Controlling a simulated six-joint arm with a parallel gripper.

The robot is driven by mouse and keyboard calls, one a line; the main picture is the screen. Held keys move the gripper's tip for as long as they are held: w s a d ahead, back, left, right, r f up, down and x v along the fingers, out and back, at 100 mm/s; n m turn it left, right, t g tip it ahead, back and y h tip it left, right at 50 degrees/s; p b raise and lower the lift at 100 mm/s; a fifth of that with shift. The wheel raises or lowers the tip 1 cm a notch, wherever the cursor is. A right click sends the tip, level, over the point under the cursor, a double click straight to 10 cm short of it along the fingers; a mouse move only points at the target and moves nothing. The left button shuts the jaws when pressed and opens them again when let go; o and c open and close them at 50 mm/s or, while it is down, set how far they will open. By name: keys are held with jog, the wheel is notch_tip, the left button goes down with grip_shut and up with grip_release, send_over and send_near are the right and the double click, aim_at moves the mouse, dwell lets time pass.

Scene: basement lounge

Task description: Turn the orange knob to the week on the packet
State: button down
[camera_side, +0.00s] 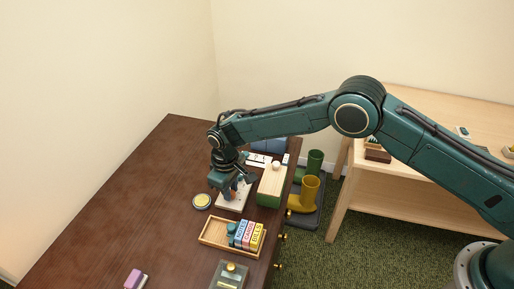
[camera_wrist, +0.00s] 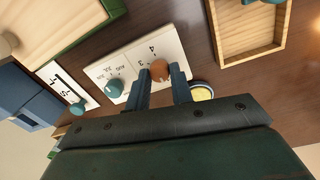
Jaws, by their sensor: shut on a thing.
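The orange knob (camera_wrist: 160,70) sits on a white panel (camera_wrist: 135,58) with printed numbers, of which 3 and 4 can be read. My gripper (camera_wrist: 161,74) is shut on the orange knob, with one blue finger on each side of it. A teal knob (camera_wrist: 114,88) stands beside it on the same panel. In the side view my gripper (camera_side: 234,190) is low over the panel (camera_side: 240,201) and hides most of it. The knob's exact pointing direction cannot be told. I cannot make out a packet with a readable week.
A wooden tray (camera_side: 208,236) holds coloured blocks, one marked BILLS. A yellow-topped round tin (camera_side: 202,201) stands left of the panel. A green box with a wooden top (camera_side: 271,184) stands to the right. A separate white plate (camera_wrist: 60,82) has another teal knob. The desk's left part is clear.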

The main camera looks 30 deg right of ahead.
jog(key=shift+m, duration=0.3)
jog(key=m, duration=0.5)
jog(key=shift+m, duration=0.4)
jog(key=m, duration=0.5)
jog(key=shift+w+d+g, duration=0.1)
jog(key=shift+g, duration=0.2)
jog(key=shift+m, duration=0.3)
jog(key=c, duration=1.2)
grip_release()
notch_tip(320, 180, up, 14)
jog(key=shift+a, duration=0.3)
